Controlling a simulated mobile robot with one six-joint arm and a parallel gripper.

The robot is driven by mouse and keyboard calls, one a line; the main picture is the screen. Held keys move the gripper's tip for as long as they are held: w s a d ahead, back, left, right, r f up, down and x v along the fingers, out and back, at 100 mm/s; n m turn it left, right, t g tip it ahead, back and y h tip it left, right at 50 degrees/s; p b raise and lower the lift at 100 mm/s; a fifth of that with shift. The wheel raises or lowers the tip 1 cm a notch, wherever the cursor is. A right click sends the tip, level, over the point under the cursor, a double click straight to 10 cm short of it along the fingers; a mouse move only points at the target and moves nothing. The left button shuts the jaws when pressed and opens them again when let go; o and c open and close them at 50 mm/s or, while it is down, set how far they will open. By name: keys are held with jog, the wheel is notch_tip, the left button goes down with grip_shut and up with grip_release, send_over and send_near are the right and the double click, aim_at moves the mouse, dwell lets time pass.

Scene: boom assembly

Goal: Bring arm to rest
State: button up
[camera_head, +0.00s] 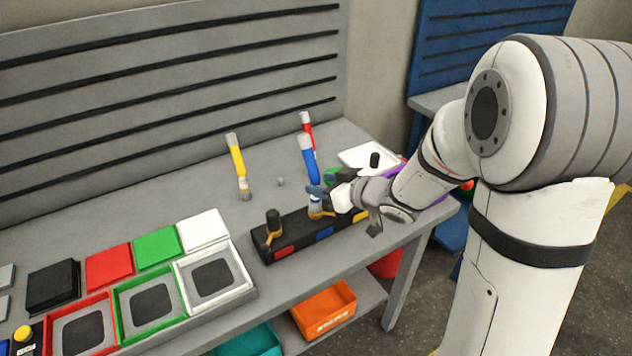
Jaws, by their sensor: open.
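My gripper (330,192) is open above the right part of the black rack on the grey workbench (200,190). My arm reaches in from the right side of the picture. The black rack (290,240) has red, blue and yellow patches on its front. A blue tool (308,160) stands upright right by my gripper's fingers. I cannot tell whether the fingers touch it. The fingers and my wrist hide part of the rack's right end.
Red, green and white trays (213,278) line the bench's left front. A white tray (370,156) lies behind my wrist. Orange (323,310) and teal (247,342) bins sit on the lower shelf.

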jog(key=shift+v, duration=1.6)
jog(key=s+d+r+m+h, duration=0.2)
jog(key=d+m+h, duration=0.1)
jog(key=d+h, duration=0.3)
jog(key=s+d+r+m+h, duration=0.25)
jog(key=d+m+h, duration=0.2)
jog(key=d, duration=0.45)
jog(key=s+a+f+m+g, duration=0.1)
jog(key=s+g, duration=0.5)
jog(key=s, duration=1.1)
jog(key=shift+s+m, duration=0.4)
jog(key=shift+m, duration=0.15)
jog(key=shift+c, duration=0.5)
